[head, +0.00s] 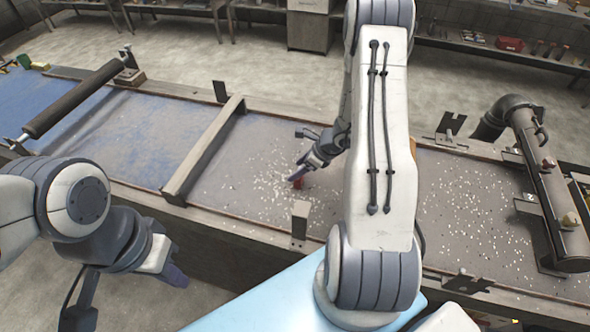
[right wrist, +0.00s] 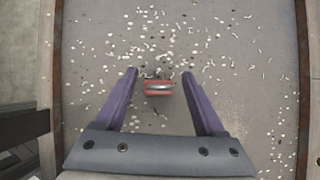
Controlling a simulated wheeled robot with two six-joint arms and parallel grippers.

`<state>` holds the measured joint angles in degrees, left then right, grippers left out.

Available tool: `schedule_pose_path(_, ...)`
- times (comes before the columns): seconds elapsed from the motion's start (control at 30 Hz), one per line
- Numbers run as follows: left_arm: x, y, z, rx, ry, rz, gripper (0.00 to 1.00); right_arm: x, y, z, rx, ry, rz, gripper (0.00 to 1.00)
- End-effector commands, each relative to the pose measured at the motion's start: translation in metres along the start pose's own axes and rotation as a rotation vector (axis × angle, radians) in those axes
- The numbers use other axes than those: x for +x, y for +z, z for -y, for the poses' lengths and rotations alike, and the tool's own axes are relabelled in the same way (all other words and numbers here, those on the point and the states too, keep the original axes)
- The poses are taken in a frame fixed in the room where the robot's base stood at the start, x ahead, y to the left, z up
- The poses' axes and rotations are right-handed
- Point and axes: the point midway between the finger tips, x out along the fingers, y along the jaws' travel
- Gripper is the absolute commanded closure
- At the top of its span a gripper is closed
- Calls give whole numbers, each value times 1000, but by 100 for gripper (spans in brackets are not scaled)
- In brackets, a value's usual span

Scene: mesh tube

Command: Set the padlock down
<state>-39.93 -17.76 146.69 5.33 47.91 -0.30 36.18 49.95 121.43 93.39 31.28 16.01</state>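The padlock (right wrist: 158,88) is small and red with a silvery shackle. In the right wrist view it sits between the fingertips of my right gripper (right wrist: 160,80), with a clear gap to each purple finger. The gripper is open above the bed surface, and the padlock appears to rest on that surface. In the head view the padlock (head: 297,183) is a small red spot just below my right gripper (head: 301,174). My left gripper (head: 176,277) hangs at the lower left, away from the padlock; its finger opening cannot be made out.
The long grey bed (head: 455,190) is strewn with pale chips. A crossbar (head: 203,150) stands left of the padlock, and a dark roller (head: 75,97) lies further left. A large pipe (head: 550,190) stands at the right. A metal upright (head: 299,222) rises at the near edge.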

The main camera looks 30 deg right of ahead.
Motion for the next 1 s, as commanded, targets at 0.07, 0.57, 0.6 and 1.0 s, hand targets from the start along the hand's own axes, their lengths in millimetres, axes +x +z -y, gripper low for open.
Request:
schedule_pose_path(0.07, 0, 0, 0, 0, 0, 0, 100, 0, 0, 0, 0, 0, 0, 29)
schedule_pose_path(0.57, 2, 0, 0, 0, 0, 0, 100, -36, 2, 2, -1, -7, 1, 29)
schedule_pose_path(0.6, 2, 0, 0, 0, 0, 0, 100, -45, 2, 2, -2, -8, 1, 29)
schedule_pose_path(1.0, 2, 0, 0, -1, 0, 0, 100, -116, 2, 0, -1, -2, 1, 29)
